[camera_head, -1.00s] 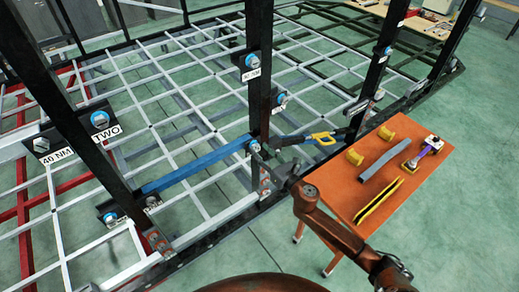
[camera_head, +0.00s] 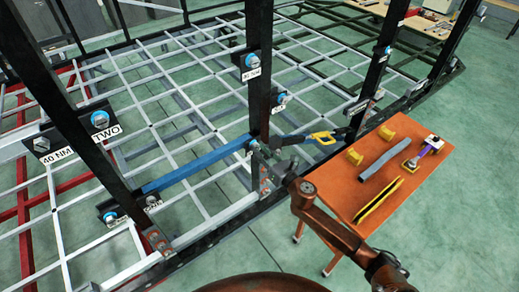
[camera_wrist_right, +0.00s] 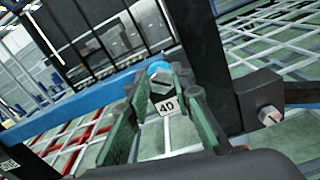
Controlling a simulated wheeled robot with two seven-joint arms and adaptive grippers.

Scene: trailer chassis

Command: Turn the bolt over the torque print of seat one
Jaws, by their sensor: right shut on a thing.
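My right gripper (camera_head: 256,148) is at the right end of the blue bar, low beside the dark upright post. In the right wrist view its fingers (camera_wrist_right: 162,82) are shut around a grey bolt head (camera_wrist_right: 159,86) with a blue ring (camera_wrist_right: 158,68) behind it. A white print reading 40 (camera_wrist_right: 167,106) shows just below the bolt, between the fingers. In the head view the gripper hides this bolt. My left gripper is not in view.
The blue bar (camera_head: 195,170) runs left from the gripper. Other bolts sit by prints TWO (camera_head: 105,133) and 40 NM (camera_head: 58,155), and higher on the post (camera_head: 250,61). An orange table (camera_head: 410,190) with tools and yellow blocks stands right.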

